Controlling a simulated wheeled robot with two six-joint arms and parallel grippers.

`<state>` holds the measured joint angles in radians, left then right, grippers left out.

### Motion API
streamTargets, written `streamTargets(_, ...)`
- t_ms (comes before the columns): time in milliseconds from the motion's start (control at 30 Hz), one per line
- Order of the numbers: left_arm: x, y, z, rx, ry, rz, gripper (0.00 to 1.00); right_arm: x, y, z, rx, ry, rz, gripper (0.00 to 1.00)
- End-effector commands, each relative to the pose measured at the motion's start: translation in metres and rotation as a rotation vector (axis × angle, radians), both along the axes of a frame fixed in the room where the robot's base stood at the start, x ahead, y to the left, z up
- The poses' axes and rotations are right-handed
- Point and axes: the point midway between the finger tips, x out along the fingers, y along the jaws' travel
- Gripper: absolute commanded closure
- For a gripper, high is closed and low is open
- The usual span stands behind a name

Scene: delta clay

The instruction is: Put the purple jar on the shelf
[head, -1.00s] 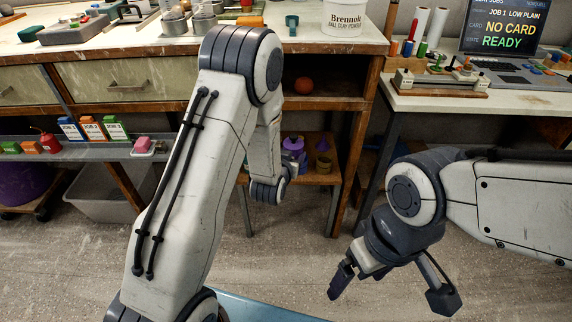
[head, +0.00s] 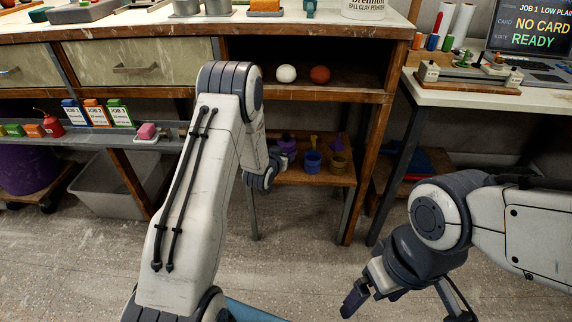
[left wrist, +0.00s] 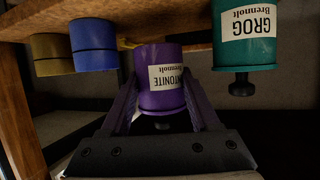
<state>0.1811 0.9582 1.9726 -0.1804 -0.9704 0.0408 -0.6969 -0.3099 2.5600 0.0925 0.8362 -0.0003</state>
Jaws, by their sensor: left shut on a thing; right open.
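The purple jar (head: 287,147), labelled BENTONITE, is between the fingers of my left gripper (left wrist: 165,95), which is shut on it. The left wrist view shows the purple jar (left wrist: 161,92) upside down in the picture, with its base close to the wooden lower shelf (left wrist: 40,22). I cannot tell whether it touches the board. In the head view the lower shelf (head: 300,177) is under the bench, and my left arm hides most of the gripper. My right gripper (head: 408,308) is open and empty above the floor at the lower right.
A blue jar (head: 312,162) and a yellow jar (head: 338,168) stand on the lower shelf right of the purple jar. A teal GROG jar (left wrist: 244,38) is close on its other side.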

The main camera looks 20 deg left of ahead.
Motion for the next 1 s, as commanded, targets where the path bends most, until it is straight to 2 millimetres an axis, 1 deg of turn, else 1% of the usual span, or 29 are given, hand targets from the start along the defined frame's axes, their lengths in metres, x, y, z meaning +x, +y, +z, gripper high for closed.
streamTargets(67,0.001,0.0,-0.008,0.0,0.0,-0.001,1.0,0.0,0.0,-0.005,0.0,0.0,0.0,0.08)
streamTargets(200,0.001,-0.001,-0.031,0.0,0.001,-0.002,1.0,0.0,0.0,-0.018,0.0,0.0,0.0,0.08)
streamTargets(267,0.001,-0.002,-0.039,0.0,0.001,-0.002,1.0,0.0,0.0,-0.021,0.0,0.0,0.0,0.08)
streamTargets(300,0.001,-0.002,-0.041,0.0,0.001,-0.002,1.0,0.0,0.0,-0.022,0.0,0.0,0.0,0.08)
streamTargets(533,0.001,-0.002,-0.039,0.0,-0.001,-0.002,1.0,0.0,0.0,-0.02,0.0,0.0,0.0,0.08)
streamTargets(667,0.001,-0.002,-0.043,0.0,-0.001,-0.002,1.0,0.0,0.0,-0.023,0.0,0.0,0.0,0.08)
streamTargets(700,0.001,-0.002,-0.043,0.0,0.0,-0.002,0.3,0.0,0.0,-0.023,0.0,0.0,0.0,0.08)
streamTargets(767,0.0,-0.002,-0.042,0.0,0.001,-0.002,0.08,0.0,0.0,-0.022,0.0,0.0,0.0,0.08)
streamTargets(1000,0.0,-0.002,-0.042,0.0,0.001,-0.002,0.08,0.0,0.0,-0.022,0.0,0.0,0.0,0.08)
